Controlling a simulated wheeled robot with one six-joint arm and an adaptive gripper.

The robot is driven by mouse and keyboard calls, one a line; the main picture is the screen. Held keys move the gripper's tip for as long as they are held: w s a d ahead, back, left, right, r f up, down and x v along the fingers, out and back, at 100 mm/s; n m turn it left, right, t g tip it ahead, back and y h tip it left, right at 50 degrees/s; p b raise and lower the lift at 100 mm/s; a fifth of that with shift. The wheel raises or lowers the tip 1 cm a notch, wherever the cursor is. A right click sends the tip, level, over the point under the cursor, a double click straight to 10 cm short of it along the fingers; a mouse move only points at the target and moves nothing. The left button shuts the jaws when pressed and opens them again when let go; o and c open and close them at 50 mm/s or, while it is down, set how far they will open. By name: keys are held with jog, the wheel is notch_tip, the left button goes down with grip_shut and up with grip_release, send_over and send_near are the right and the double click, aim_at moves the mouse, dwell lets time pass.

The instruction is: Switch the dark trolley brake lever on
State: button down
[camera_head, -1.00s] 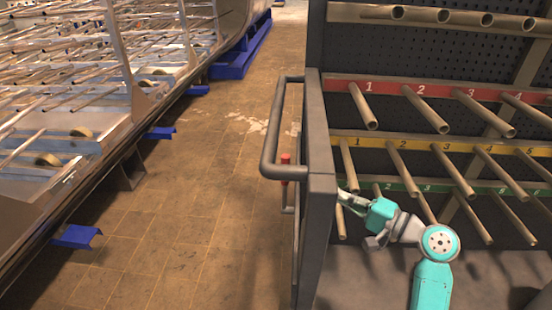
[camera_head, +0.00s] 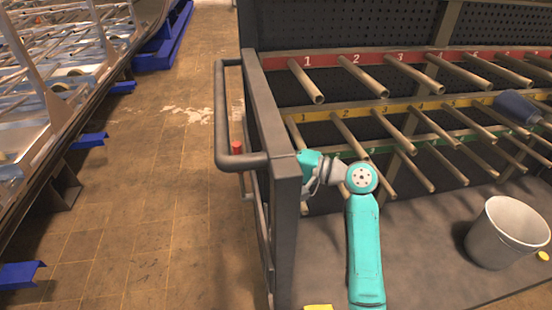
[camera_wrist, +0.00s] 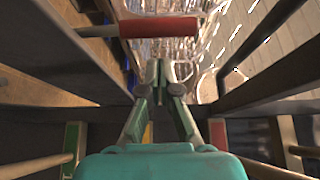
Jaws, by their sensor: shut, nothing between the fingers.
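The dark trolley's end frame (camera_head: 285,205) stands upright left of my arm, with a grey push handle (camera_head: 222,120) on its outer side. The brake lever has a red grip (camera_head: 238,148), just beyond that handle. In the wrist view the red grip (camera_wrist: 158,27) lies crosswise on a thin rod near the top, ahead of and slightly above the fingertips. My gripper (camera_wrist: 164,68) is shut and empty, pointing towards the grip with a small gap in the picture. In the head view its teal body shows right of the end frame, and its fingers are hidden behind the post.
Trolley pegs in numbered red (camera_head: 380,58), yellow and green rows stick out to the right. A white bucket (camera_head: 500,235) and a blue-grey object (camera_head: 517,107) are on the trolley. The tiled floor (camera_head: 150,210) left of the trolley is clear.

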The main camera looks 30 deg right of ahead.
jog(key=x, duration=0.5)
jog(key=shift+w+a, duration=0.25)
jog(key=shift+w, duration=0.1)
jog(key=shift+s, duration=0.1)
jog(key=s+a+f+n+y, duration=0.2)
jog(key=s+n+y, duration=0.1)
jog(key=s+n, duration=0.2)
jog(key=s+a+f+n+y, duration=0.2)
jog(key=s+n, duration=0.4)
jog(key=s, duration=0.1)
jog(key=shift+f+t+y, duration=0.3)
jog(key=shift+y, duration=0.1)
jog(key=shift+n, duration=0.3)
jog(key=shift+f, duration=0.1)
